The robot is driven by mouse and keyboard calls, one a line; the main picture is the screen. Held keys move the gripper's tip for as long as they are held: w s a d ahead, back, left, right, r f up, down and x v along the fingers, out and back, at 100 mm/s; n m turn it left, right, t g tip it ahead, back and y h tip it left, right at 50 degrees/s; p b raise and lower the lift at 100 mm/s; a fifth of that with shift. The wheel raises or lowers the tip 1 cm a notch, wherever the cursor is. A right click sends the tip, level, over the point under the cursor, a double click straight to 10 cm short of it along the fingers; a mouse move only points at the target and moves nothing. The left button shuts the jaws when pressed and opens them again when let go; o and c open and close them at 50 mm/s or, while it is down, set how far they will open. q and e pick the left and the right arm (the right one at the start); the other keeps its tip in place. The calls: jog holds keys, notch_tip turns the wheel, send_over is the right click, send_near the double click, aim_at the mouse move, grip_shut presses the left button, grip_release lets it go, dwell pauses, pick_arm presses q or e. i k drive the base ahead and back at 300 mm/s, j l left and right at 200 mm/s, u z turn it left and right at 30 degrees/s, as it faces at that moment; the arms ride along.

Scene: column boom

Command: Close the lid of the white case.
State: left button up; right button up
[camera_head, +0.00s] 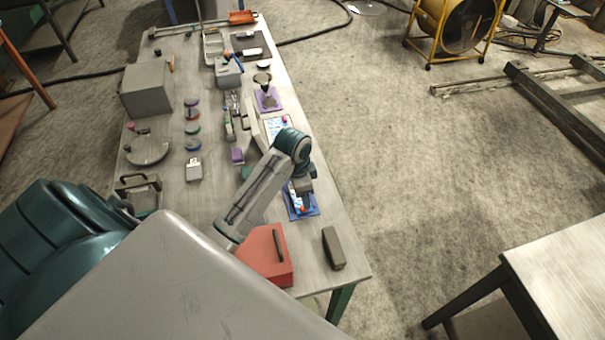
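A white case (278,126) appears to lie open near the middle of the bench, with blue and pink contents. A pale upright panel (251,127) along its left side looks like its raised lid. My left arm reaches in from the lower left, bends at a teal joint and points down. Its gripper (302,203) is over or at a blue mat (305,214), nearer to me than the case and apart from the lid. An orange and white item shows by the fingertips. The fingers are too small to tell open from shut. My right gripper is not in view.
A red box (268,262) and a dark grey block (333,248) stand at the bench's near end. A grey box (147,88), a round plate (148,150) and several small items crowd the bench (215,195). A purple mat (268,100) lies beyond the case.

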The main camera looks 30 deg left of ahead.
aim_at(259, 135)
jog(key=k+j, duration=0.75)
jog(key=j, duration=0.25)
